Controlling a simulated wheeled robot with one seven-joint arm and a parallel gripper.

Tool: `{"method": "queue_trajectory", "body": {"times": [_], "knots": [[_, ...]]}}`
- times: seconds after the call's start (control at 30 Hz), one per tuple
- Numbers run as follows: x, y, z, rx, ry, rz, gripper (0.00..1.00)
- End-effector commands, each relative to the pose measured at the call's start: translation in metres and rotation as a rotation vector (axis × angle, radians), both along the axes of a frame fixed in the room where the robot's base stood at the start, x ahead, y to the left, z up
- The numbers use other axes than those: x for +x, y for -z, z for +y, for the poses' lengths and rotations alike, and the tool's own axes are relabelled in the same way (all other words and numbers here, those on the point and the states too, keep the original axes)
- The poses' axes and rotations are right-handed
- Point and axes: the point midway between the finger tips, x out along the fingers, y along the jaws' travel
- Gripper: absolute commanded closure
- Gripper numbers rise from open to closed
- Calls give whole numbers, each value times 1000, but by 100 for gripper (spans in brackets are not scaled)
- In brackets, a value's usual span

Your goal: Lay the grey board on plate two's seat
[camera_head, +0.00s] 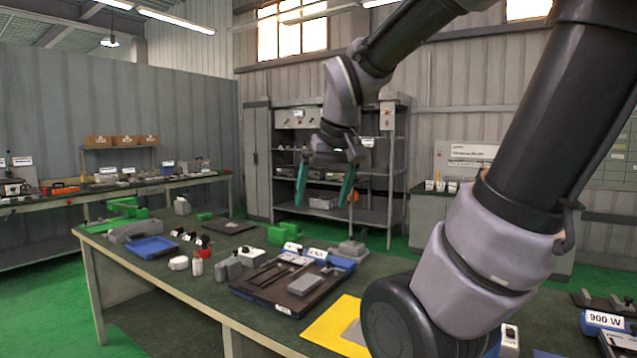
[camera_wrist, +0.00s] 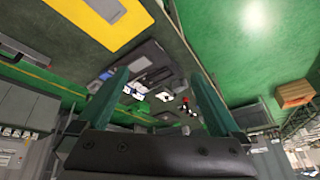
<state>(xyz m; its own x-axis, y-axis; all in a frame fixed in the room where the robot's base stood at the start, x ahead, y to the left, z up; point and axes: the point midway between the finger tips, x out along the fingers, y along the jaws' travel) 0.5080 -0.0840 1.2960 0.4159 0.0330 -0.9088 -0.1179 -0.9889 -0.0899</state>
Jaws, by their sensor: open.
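A flat grey board (camera_head: 355,332) lies on a yellow mat (camera_head: 325,325) at the table's near side, partly hidden by my arm. It also shows at the top of the wrist view (camera_wrist: 108,9). Left of the mat, a dark plate (camera_head: 257,283) carries a thicker grey block (camera_head: 306,284) and narrow slots. The plate's small front label (camera_head: 283,309) is too small to read, so I cannot tell which plate is plate two. My gripper (camera_head: 325,186) hangs above the table's far part, its teal fingers spread and empty, apart from the board and plate.
Blue labelled blocks (camera_head: 317,254) and a green block (camera_head: 283,234) stand behind the dark plate. A blue tray (camera_head: 152,247) and several small parts lie left. A unit marked 900 W (camera_head: 604,320) stands at right. Shelving (camera_head: 375,215) stands beyond the table.

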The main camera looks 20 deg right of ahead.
Motion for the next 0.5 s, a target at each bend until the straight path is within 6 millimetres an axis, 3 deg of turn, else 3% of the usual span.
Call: {"method": "queue_trajectory", "body": {"times": [0.2,0.5], "knots": [[-34,-27,21,205,138,-138,0],[-40,-32,26,253,166,-163,0]]}}
